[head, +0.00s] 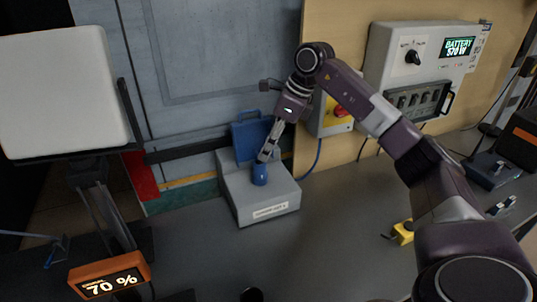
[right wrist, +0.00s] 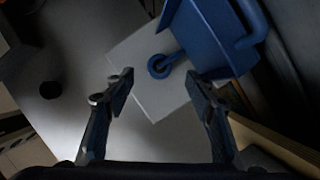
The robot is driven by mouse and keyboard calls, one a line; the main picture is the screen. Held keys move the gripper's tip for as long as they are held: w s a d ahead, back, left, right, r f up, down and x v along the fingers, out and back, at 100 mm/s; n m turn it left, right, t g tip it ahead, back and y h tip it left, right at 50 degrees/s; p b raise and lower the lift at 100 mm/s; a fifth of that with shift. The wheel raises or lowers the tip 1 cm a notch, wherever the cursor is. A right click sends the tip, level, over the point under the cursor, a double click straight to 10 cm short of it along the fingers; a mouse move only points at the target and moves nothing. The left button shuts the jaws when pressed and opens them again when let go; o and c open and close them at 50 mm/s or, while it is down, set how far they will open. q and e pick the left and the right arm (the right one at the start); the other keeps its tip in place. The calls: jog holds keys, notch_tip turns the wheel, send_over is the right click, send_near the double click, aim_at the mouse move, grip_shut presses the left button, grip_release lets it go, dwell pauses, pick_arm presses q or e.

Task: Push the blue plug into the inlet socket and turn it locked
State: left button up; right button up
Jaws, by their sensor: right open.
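A grey inlet box (head: 262,202) stands on the bench with a label on its front. A short blue cylinder, which looks like the blue plug (head: 259,175), stands upright on its top; how deep it sits in the socket cannot be told. A blue flap (head: 250,135) stands raised behind it. My right gripper (head: 267,156) is just above the blue cylinder, pointing down. In the right wrist view the fingers (right wrist: 164,92) are wide apart with nothing between them; the round blue top (right wrist: 163,66) lies ahead of them, beside the flap (right wrist: 205,38). My left gripper is not in view.
A yellow switch box (head: 334,115) with a red knob and a blue cable (head: 318,158) is on the wall behind. A battery panel (head: 425,55) is to its right. A pale screen (head: 62,90) and an orange display (head: 110,277) stand left.

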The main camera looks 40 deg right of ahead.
aim_at(261, 162)
jog(key=p+x, duration=0.1)
jog(key=x, duration=0.7)
jog(key=shift+s+f, duration=0.1)
jog(key=shift+f, duration=0.05)
jog(key=shift+c, duration=0.6)
grip_shut()
jog(key=shift+n+y, duration=0.3)
jog(key=shift+n, duration=0.3)
jog(key=shift+n+g+p, duration=0.3)
jog(key=shift+n+g, duration=0.1)
jog(key=shift+n, duration=0.6)
